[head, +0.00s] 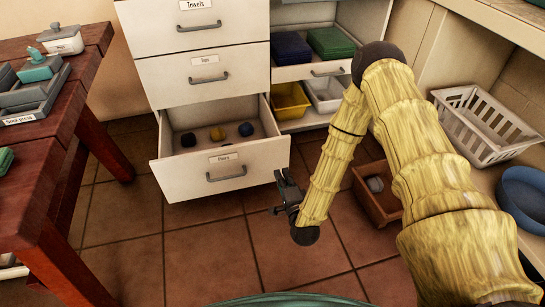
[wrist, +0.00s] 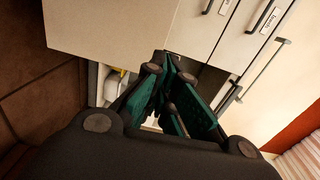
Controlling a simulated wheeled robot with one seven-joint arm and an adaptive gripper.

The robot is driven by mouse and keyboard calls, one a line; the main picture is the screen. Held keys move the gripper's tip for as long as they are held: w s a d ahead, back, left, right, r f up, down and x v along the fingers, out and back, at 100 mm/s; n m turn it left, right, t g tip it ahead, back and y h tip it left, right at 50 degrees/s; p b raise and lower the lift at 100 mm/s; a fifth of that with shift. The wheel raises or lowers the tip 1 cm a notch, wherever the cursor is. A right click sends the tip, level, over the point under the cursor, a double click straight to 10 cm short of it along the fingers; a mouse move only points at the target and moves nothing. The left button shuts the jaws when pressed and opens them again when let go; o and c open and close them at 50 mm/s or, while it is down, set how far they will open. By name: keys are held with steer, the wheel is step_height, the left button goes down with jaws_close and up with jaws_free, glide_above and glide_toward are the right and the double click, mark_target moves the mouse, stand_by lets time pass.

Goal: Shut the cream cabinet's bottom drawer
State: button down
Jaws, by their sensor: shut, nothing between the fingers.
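The cream cabinet (head: 200,45) stands at the back, its upper drawers closed. Its bottom drawer (head: 225,174) is pulled well out, with a dark bar handle on its front. Several small round items, dark blue and yellow, lie inside. My gripper (head: 281,181) is beside the drawer's front right corner in the head view, with its fingers together and empty. Whether it touches the drawer is unclear. The wrist view shows the gripper's teal fingers (wrist: 168,75) in front of cream fronts with dark handles; which panel is nearest is hard to tell.
A red-brown wooden table (head: 60,110) stands at the left. Open shelves to the right hold a yellow bin (head: 290,101) and a white one. A brown box (head: 377,195) with a grey item sits on the tiled floor, right of my forearm. Floor before the drawer is clear.

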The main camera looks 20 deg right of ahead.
mark_target(270, 142)
steer(key=w+b, duration=0.1)
steer(key=w, duration=0.3)
steer(key=w+b, duration=0.2)
steer(key=w, duration=0.3)
steer(key=w+b, duration=0.2)
steer(key=w, duration=0.2)
steer(key=shift+w+d+f, duration=0.1)
steer(key=shift+w+f, duration=0.05)
steer(key=shift+f, duration=0.1)
steer(key=shift+w+r+b, duration=0.1)
steer(key=shift+w+b, duration=0.25)
steer(key=shift+w, duration=0.2)
steer(key=shift+w, duration=0.1)
